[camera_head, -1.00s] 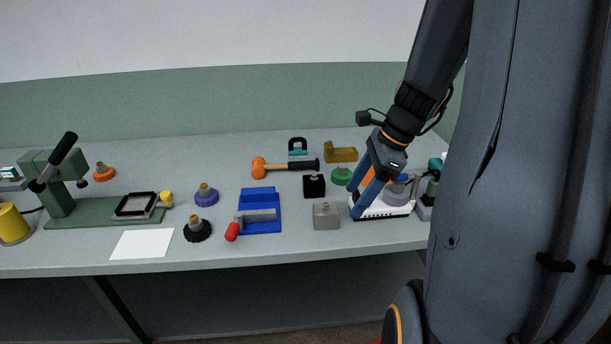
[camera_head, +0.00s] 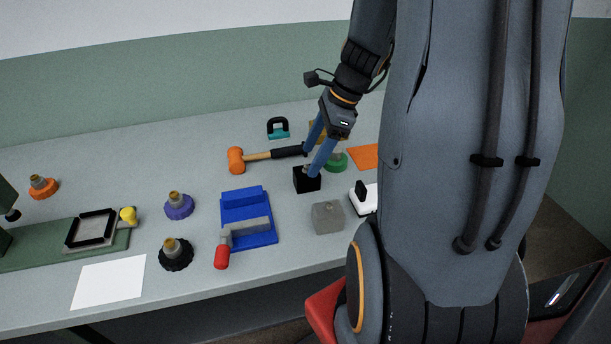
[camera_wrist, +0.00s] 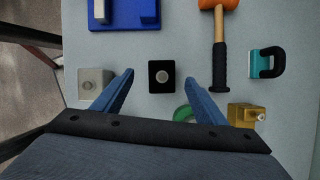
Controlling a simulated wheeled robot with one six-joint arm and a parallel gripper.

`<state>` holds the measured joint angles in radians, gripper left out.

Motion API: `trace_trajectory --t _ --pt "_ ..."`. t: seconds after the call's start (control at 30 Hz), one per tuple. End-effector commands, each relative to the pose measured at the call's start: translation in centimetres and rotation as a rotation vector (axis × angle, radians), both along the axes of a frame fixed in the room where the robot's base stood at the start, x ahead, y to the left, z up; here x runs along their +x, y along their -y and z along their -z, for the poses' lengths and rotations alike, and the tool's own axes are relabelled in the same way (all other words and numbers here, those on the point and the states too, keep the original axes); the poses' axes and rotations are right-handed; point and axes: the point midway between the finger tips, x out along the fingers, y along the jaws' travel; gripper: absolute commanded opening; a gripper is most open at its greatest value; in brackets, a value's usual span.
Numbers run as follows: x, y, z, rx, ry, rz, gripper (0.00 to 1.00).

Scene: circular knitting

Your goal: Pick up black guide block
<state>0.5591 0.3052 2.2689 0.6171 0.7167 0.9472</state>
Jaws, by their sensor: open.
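The black guide block (camera_head: 306,181) stands on the grey table, right of the blue fixture. In the wrist view the black guide block (camera_wrist: 165,83) is a dark square with a round light knob on top. My gripper (camera_head: 310,164) is over the block, with its fingers pointing down at it. In the wrist view my gripper (camera_wrist: 160,80) is open, one finger on each side of the block with a gap on both sides. I cannot tell the exact height of the fingertips.
A grey block (camera_head: 328,217) stands in front of the black block. The orange mallet (camera_head: 262,156) lies behind it, its black handle close to my fingers. A green round part (camera_head: 337,162) and a brass block (camera_wrist: 243,114) are close by. A blue fixture (camera_head: 247,218) is to the left.

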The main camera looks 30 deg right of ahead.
Motion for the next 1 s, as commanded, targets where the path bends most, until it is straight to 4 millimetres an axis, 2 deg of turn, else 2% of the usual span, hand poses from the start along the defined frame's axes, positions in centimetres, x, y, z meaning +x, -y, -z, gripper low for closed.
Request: trace_trajectory --t 0.4,0.7,0.77,1.0 --pt "0.9 -1.1 4.3 0.001 -0.002 0.001 0.66" --pt "1.0 -1.2 4.8 0.000 0.000 0.003 0.66" --pt "1.0 -1.2 4.8 0.000 0.000 0.003 0.59" --pt "1.0 -1.2 4.8 0.000 0.000 0.003 0.19"
